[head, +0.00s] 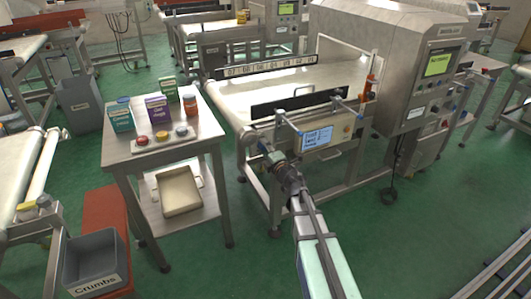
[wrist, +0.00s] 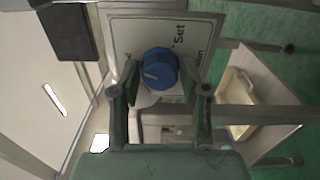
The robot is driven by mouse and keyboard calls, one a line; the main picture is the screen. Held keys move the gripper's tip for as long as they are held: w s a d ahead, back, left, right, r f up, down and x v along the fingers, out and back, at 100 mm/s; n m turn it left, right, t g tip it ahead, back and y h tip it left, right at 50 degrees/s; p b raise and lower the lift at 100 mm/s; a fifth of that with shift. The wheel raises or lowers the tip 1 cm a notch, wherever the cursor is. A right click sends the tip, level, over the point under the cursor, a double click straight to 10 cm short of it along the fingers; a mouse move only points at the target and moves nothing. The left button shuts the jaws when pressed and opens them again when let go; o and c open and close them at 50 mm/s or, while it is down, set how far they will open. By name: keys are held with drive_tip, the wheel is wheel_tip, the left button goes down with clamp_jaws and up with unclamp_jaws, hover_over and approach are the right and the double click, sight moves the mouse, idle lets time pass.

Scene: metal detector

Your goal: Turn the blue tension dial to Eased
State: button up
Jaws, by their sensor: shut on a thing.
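The blue tension dial (wrist: 160,69) shows in the wrist view as a faceted blue knob with a pale pointer mark. It sits on a white label plate (wrist: 195,33) on which the word "Set" is readable; the other lettering is partly covered. My gripper (wrist: 160,85) has one finger on each side of the dial and is shut on it. In the head view my gripper (head: 275,158) reaches the conveyor's side, left of a blue-white label panel (head: 317,138). The dial itself is hidden there behind my gripper. The word "Eased" is not readable in either view.
A steel table (head: 112,152) with boxes, jars and coloured buttons stands left of my arm. A beige tray (head: 178,208) lies on its lower shelf. A grey Crumbs bin (head: 97,262) stands at front left. The detector housing (head: 405,75) rises at right. Green floor is clear around my arm.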

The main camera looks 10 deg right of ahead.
drive_tip(key=shift+w+n+b, duration=0.1)
drive_tip(key=shift+n+b, duration=1)
drive_tip(key=shift+n, duration=1.1)
drive_tip(key=o, duration=1.1)
drive_tip(key=shift+o, duration=0.2)
drive_tip(key=v, duration=1.2)
